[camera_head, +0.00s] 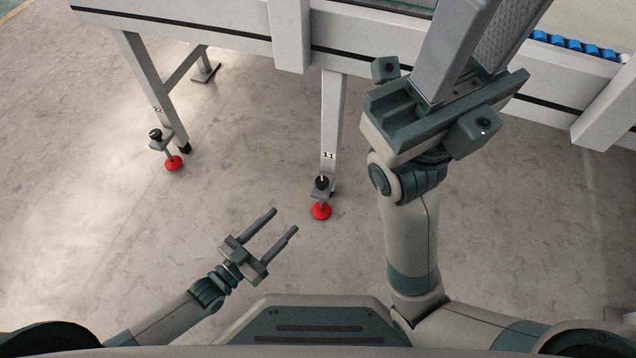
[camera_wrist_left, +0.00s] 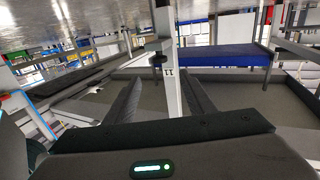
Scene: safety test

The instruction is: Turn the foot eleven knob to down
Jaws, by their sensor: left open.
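The leg labelled 11 (camera_head: 328,140) stands in the middle of the head view. Its black knob (camera_head: 322,183) sits on a small bracket above a round red foot (camera_head: 321,211). A small pale mark shows on the knob; its setting is too small to read. My left gripper (camera_head: 285,220) is open and empty, a little left of and nearer than the red foot, apart from it. In the left wrist view the leg (camera_wrist_left: 166,40) and its dark knob (camera_wrist_left: 158,60) appear beyond and between the open fingers. My right gripper (camera_head: 475,50) is raised at upper right; its fingertips leave the picture.
Another leg, labelled 22, with a black knob (camera_head: 155,135) and red foot (camera_head: 174,163), stands at the left. The conveyor frame (camera_head: 240,25) runs above the legs, with blue rollers (camera_head: 570,43) at upper right. The floor (camera_head: 100,220) around the left gripper is clear.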

